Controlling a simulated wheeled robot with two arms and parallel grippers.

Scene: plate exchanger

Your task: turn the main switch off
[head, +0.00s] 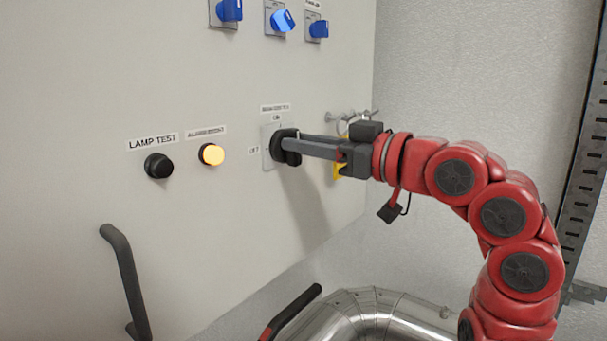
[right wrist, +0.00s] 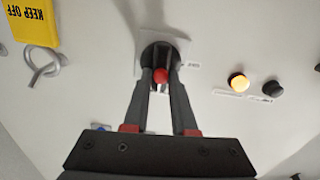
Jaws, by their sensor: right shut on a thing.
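The main switch is a black rotary knob (head: 279,147) on a pale square plate (head: 267,158) on the grey panel. A small label with ON-like lettering is above it and an OFF-like label is at its left. My right gripper (head: 288,146) reaches in from the right and is shut on the knob. My left gripper is not in view.
Left of the switch are a lit amber button (head: 211,155) and a black LAMP TEST button (head: 158,166). Blue switches (head: 282,21) are above. A yellow KEEP OFF tag (right wrist: 35,22) hangs by a metal ring (right wrist: 43,68). A dark handle (head: 125,275) and a metal pipe (head: 370,315) are below.

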